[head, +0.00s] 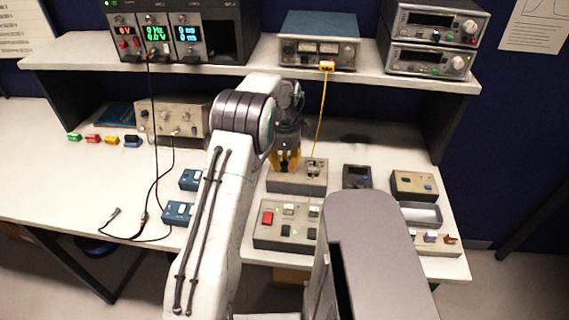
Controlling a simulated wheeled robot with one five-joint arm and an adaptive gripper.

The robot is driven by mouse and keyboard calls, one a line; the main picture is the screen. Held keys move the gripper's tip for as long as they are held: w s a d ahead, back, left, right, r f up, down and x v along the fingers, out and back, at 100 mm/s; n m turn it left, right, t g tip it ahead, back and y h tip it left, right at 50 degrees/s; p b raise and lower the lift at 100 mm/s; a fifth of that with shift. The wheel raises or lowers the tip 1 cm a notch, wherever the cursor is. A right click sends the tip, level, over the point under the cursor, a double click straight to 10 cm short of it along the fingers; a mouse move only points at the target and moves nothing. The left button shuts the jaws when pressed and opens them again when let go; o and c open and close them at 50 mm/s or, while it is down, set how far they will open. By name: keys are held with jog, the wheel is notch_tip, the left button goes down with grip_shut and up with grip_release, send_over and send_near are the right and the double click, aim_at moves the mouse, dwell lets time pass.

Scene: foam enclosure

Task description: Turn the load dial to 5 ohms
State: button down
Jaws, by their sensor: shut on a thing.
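A beige box (300,178) with a sloped front stands on the bench, right of centre. My gripper (286,160), with yellow fingers, reaches down over its left part. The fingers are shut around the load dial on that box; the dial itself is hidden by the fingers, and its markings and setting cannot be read. A yellow cable (320,118) runs from the instrument on the shelf (318,40) down to the right part of the box.
A panel with a red switch (267,217) lies in front of the box. A dark meter (356,177) and another beige box (414,185) stand to the right. Blue boxes (178,212) and a black cable (151,178) lie left. A shelf (250,71) overhangs the back.

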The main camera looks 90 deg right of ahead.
aim_at(285, 163)
jog(key=shift+a+f+m, duration=0.1)
jog(key=shift+f+m, duration=0.05)
jog(key=shift+m, duration=0.45)
jog(key=c, duration=1)
grip_release()
jog(key=shift+o, duration=0.2)
notch_tip(285, 163, up, 12)
dwell(0.5)
